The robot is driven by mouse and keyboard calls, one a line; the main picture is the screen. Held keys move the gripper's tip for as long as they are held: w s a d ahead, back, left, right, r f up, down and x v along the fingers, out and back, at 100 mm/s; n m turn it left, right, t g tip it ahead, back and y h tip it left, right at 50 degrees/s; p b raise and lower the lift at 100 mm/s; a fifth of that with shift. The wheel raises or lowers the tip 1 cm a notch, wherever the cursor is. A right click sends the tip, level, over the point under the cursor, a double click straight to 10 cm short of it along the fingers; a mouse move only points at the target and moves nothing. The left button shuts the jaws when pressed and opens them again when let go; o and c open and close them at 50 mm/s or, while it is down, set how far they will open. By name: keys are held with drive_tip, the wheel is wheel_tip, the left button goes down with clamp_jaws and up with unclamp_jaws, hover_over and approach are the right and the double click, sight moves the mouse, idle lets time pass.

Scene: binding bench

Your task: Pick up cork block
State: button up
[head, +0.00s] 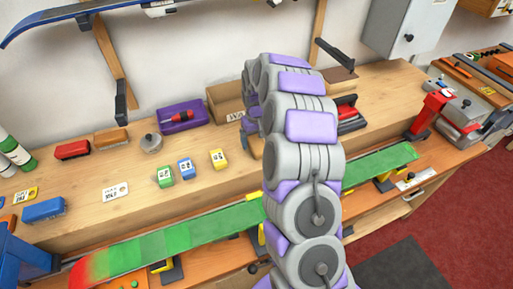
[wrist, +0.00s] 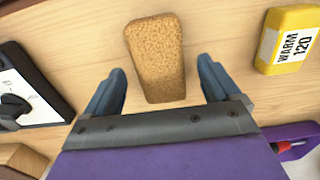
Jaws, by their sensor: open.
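The cork block (wrist: 157,55) is a tan, speckled, rounded slab lying on the wooden bench top in the wrist view. My gripper (wrist: 161,80) is open, with one blue-grey finger on each side of the block's near part. Gaps of bare wood show between the block and both fingers, so neither touches it from the side. The block's near end reaches close to the gripper's grey crossbar; I cannot tell the height gap. In the head view my arm covers the place, and I cannot make out the block or the fingers there.
A purple tray (wrist: 299,135) with a red-handled tool is at lower right. A black-and-white object (wrist: 28,95) lies left. In the head view a green ski (head: 180,240) runs along the bench front.

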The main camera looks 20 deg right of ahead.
sight(257, 142)
wheel_tip(257, 142, down, 2)
drive_tip(key=shift+f, duration=0.1)
drive_tip(key=shift+c, duration=0.3)
drive_tip(key=c, duration=1.1)
wheel_tip(257, 142, up, 10)
drive_tip(key=shift+r+p, duration=0.1)
drive_tip(key=shift+p, duration=0.9)
